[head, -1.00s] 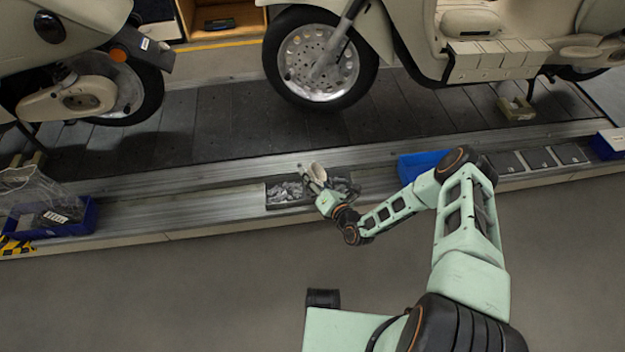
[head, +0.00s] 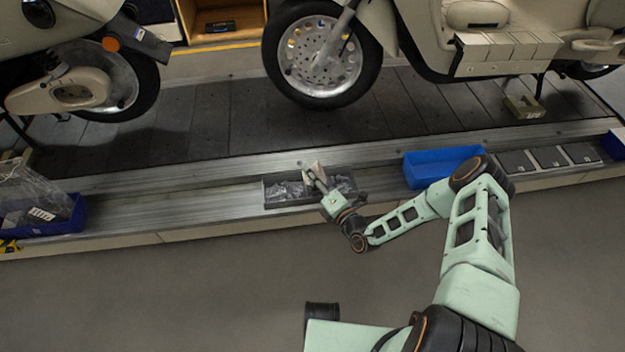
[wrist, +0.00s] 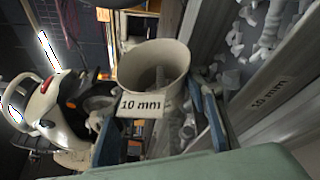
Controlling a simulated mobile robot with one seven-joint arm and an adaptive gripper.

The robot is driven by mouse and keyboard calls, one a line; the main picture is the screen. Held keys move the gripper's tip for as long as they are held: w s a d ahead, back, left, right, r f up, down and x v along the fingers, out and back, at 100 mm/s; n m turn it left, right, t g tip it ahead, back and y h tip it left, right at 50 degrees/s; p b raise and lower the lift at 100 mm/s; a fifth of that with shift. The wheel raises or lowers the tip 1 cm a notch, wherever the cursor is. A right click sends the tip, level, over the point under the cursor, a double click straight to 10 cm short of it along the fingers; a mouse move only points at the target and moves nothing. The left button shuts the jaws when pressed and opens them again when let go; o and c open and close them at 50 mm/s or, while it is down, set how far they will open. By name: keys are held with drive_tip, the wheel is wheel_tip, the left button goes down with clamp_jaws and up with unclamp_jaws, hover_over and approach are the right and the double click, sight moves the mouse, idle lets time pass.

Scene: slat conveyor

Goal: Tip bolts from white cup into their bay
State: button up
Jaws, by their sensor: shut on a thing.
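The white cup (head: 313,172) is in my gripper (head: 321,185), above the dark divided bin at the conveyor's near edge. In the wrist view the cup (wrist: 150,88) carries a "10 mm" label and sits between my two blue fingers. Its mouth is partly seen and something grey shows inside; I cannot tell how much. In the head view the cup looks tilted. The bin (head: 290,205) holds grey bolts on both sides of my gripper. In the wrist view a bin wall (wrist: 268,98) also reads "10 mm", with loose bolts (wrist: 245,32) beyond it.
A blue bin (head: 430,170) stands right of the bolt bin, close to my arm. Another blue bin (head: 75,215) with a clear bag is at far left. Scooters stand on the slat conveyor (head: 220,120) behind. The ledge left of the bolt bin is clear.

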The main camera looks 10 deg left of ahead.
drive_tip(key=shift+s+f+m+t+y+b, duration=0.15)
drive_tip(key=shift+f+m+t+y+b, duration=0.15)
drive_tip(key=shift+m+b, duration=0.9)
drive_tip(key=shift+s+f+m+t+y+b, duration=0.25)
drive_tip(key=shift+m+b, duration=0.65)
drive_tip(key=shift+b, duration=0.6)
drive_tip(key=m+b, duration=0.1)
drive_tip(key=m+t+b, duration=0.1)
drive_tip(key=m, duration=0.1)
drive_tip(key=r+m+b, duration=0.1)
drive_tip(key=b, duration=0.1)
drive_tip(key=shift+w+d+t, duration=0.2)
drive_tip(key=shift+d+t, duration=0.1)
drive_tip(key=shift+t, duration=0.05)
drive_tip(key=m+t, duration=0.1)
drive_tip(key=m, duration=0.1)
drive_tip(key=d+r+m, duration=0.1)
drive_tip(key=m, duration=0.1)
drive_tip(key=m+t+h, duration=0.1)
drive_tip(key=m, duration=0.1)
drive_tip(key=shift+w+d+r+t, duration=0.25)
drive_tip(key=shift+w+t, duration=0.05)
drive_tip(key=m, duration=0.2)
drive_tip(key=d+r+m+t+h, duration=0.1)
drive_tip(key=shift+w+d+m, duration=0.1)
drive_tip(key=shift+w+m, duration=0.2)
drive_tip(key=shift+r+t+h, duration=0.15)
drive_tip(key=shift+t+h, duration=0.1)
drive_tip(key=shift+t, duration=0.05)
drive_tip(key=shift+d, duration=0.1)
